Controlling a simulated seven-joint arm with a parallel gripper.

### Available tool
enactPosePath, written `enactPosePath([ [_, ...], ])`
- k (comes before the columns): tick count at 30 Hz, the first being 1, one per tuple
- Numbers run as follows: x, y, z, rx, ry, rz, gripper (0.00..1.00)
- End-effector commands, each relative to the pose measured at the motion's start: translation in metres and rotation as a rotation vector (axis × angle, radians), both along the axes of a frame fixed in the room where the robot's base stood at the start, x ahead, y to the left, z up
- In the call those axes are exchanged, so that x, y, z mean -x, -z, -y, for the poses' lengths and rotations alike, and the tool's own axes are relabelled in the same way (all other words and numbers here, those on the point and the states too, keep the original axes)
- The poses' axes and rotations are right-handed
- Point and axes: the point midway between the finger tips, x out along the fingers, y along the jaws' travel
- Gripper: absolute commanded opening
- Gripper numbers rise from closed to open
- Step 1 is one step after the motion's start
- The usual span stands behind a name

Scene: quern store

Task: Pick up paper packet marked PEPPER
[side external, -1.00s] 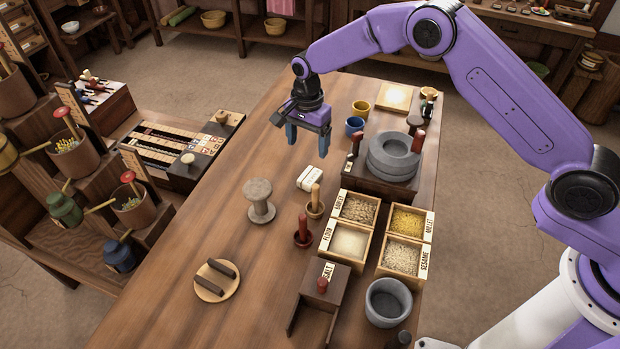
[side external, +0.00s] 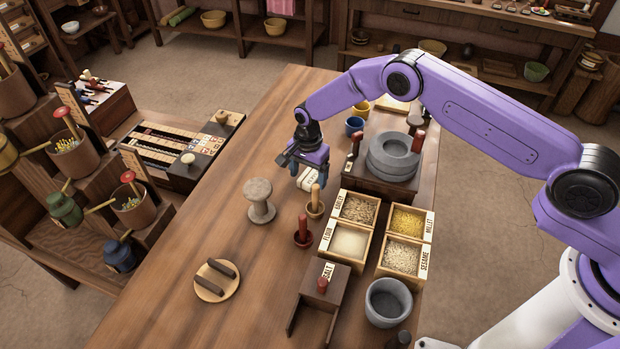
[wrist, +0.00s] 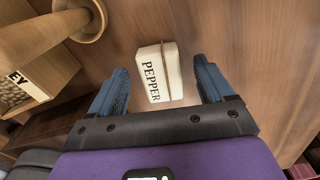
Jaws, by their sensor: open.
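The white paper packet marked PEPPER (wrist: 158,75) lies on the table, tied with a thin string. In the wrist view it sits between and just beyond my gripper's (wrist: 158,82) two blue fingers, which stand apart and are empty. In the side view the packet (side external: 309,178) is partly hidden by my gripper (side external: 309,182), which hangs low over it. I cannot tell the exact height left between fingertips and packet.
A wooden spool (side external: 259,200) stands to the left on the table. Grain boxes (side external: 385,235) and a stone quern (side external: 393,160) are to the right.

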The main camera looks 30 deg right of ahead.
Motion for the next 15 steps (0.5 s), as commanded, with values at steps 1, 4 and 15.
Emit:
enactPosePath([
  [1,-0.0002,0.0029,-0.0005,-0.001,-0.001,0.001,0.81],
  [4,0.0000,0.0049,-0.0005,-0.001,-0.001,0.001,0.81],
  [15,0.0000,0.0045,-0.0006,-0.001,-0.001,0.001,0.21],
])
